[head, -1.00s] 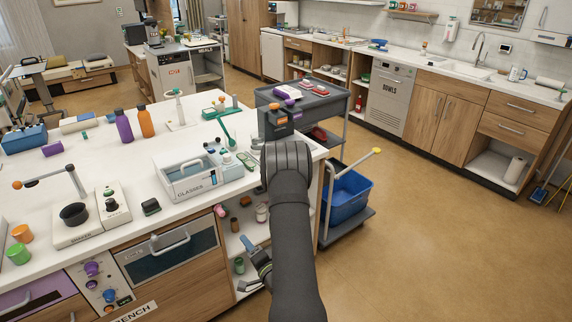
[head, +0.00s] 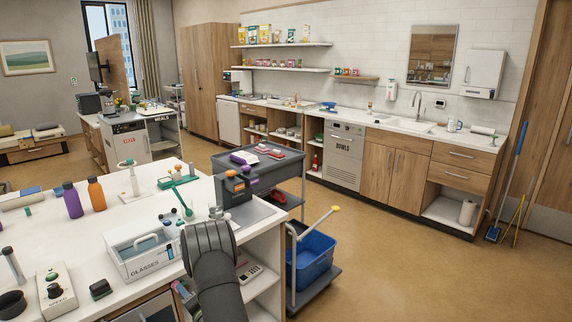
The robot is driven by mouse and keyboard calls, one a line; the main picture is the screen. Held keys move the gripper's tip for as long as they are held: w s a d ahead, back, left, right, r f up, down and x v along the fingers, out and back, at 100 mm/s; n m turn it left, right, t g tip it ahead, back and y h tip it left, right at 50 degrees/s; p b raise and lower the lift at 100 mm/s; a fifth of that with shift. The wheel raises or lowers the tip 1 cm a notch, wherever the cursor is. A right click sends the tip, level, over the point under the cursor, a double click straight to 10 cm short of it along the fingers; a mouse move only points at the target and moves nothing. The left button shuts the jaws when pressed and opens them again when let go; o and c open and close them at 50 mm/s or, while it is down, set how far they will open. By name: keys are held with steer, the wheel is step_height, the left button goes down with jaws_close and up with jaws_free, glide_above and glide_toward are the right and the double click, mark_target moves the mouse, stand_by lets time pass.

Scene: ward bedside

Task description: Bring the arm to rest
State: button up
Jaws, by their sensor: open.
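My arm shows in the head view as a dark grey link with a ribbed, rounded joint (head: 209,248) at the lower middle. It rises from the bottom edge, in front of the bench's right end. My gripper is not in this view, so its jaws and anything between them cannot be seen.
The white bench (head: 106,222) holds a "GLASSES" basket (head: 138,264), a purple bottle (head: 72,200) and an orange bottle (head: 96,194). A grey cart (head: 290,170) stands behind, with a blue bucket (head: 312,262) beside the bench.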

steer(key=shift+x, duration=0.85)
steer(key=v, duration=1.7)
steer(key=w+a+n, duration=1.1)
steer(key=a+n, duration=0.1)
steer(key=n, duration=0.5)
steer(key=shift+w+a+r, duration=0.15)
steer(key=shift+w+r, duration=0.05)
steer(key=shift+w, duration=0.15)
stand_by(1.5)
